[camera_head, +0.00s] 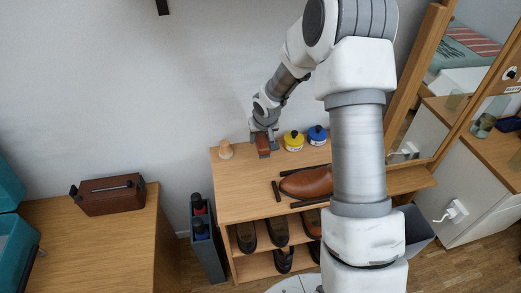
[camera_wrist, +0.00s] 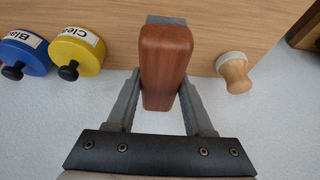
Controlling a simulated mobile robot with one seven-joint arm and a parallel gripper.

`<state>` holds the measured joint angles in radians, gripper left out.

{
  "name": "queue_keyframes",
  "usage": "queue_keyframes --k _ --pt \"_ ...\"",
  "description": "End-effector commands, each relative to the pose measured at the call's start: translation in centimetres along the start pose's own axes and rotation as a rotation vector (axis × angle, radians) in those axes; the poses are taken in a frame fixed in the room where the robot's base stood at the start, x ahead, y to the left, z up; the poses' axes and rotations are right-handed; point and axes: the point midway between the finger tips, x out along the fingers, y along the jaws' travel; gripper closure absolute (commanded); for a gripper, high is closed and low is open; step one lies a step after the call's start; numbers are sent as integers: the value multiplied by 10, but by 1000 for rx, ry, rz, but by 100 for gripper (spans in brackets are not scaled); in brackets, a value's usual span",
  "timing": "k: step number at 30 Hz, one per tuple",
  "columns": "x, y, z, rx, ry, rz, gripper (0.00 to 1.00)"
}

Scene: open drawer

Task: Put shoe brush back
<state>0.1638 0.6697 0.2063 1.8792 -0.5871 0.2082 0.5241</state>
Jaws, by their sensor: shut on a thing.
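The shoe brush (camera_wrist: 165,62) has a reddish-brown wooden body; a grey edge shows behind its far end in the wrist view. My gripper (camera_wrist: 162,95) is shut on it, one finger on each side. In the head view my gripper (camera_head: 264,133) is low over the back of the wooden shoe rack top, and the brush (camera_head: 263,145) hangs below the fingers. I cannot tell whether the brush touches the rack top. The brush is between a small wooden knob-like piece with a pale base (camera_head: 226,150) and a yellow tin (camera_head: 293,141).
A blue tin (camera_head: 317,135) stands right of the yellow one. A brown shoe (camera_head: 306,181) lies among dark strips on the rack top (camera_head: 240,190), partly behind my arm. More shoes fill the shelves below. A brown box (camera_head: 109,195) sits on the left table (camera_head: 105,240).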

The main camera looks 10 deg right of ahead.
Motion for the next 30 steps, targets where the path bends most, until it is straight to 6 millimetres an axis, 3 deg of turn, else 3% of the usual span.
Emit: queue_keyframes --k 10,22,23,27,30 --pt "38 -1 17 0 -1 1 100" --pt "42 -1 18 1 0 0 100" --pt "40 -1 18 1 0 1 42" --pt "40 -1 18 1 0 0 18" --pt "40 -1 18 1 0 0 18"
